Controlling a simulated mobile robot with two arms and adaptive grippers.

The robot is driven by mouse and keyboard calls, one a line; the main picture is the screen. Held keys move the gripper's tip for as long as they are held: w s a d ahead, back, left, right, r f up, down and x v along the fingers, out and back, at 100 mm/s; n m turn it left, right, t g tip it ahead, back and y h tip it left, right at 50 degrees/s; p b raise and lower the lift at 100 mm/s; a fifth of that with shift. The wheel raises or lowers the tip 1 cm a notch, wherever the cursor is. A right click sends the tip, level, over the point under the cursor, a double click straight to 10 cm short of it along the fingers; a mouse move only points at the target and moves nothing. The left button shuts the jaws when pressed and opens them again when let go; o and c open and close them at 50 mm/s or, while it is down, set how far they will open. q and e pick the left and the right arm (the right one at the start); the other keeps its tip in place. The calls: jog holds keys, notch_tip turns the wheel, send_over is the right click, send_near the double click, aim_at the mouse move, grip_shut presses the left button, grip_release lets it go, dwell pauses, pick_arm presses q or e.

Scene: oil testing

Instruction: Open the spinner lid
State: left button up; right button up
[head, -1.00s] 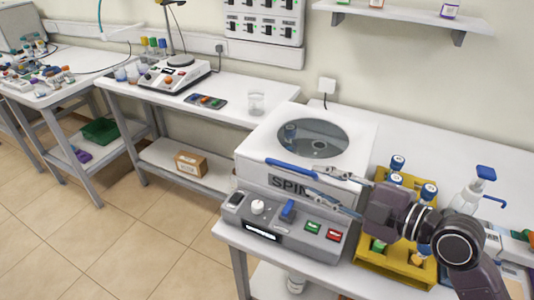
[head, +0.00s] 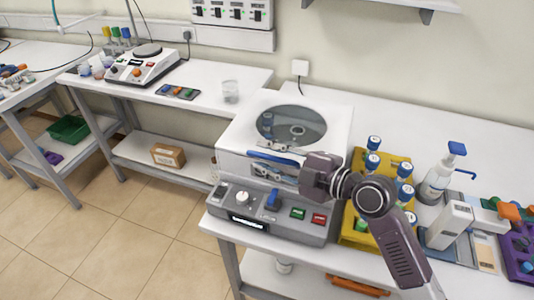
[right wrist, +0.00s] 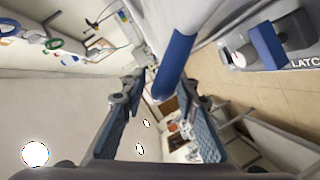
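The spinner (head: 232,138) is a white box whose top lid has a round dark window (head: 290,126). The lid looks shut. A blue handle (head: 262,155) runs along the lid's front edge and also shows in the right wrist view (right wrist: 176,64). A blue latch switch (head: 272,199) is on the grey front panel. My right gripper (head: 256,159) is at the front of the lid, its fingers apart on either side of the handle's line. In the right wrist view the gripper (right wrist: 160,98) is open; the handle lies just ahead of or between the fingertips, contact unclear. My left gripper is not in view.
A yellow rack (head: 352,233) with several blue-capped vials stands right of the spinner, close under my right arm. A pump bottle (head: 438,182) is beyond it. A glass beaker (head: 230,92) stands on the left table. The bench behind the spinner is clear.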

jog(key=shift+c, duration=0.5)
grip_shut()
jog(key=shift+w, duration=0.1)
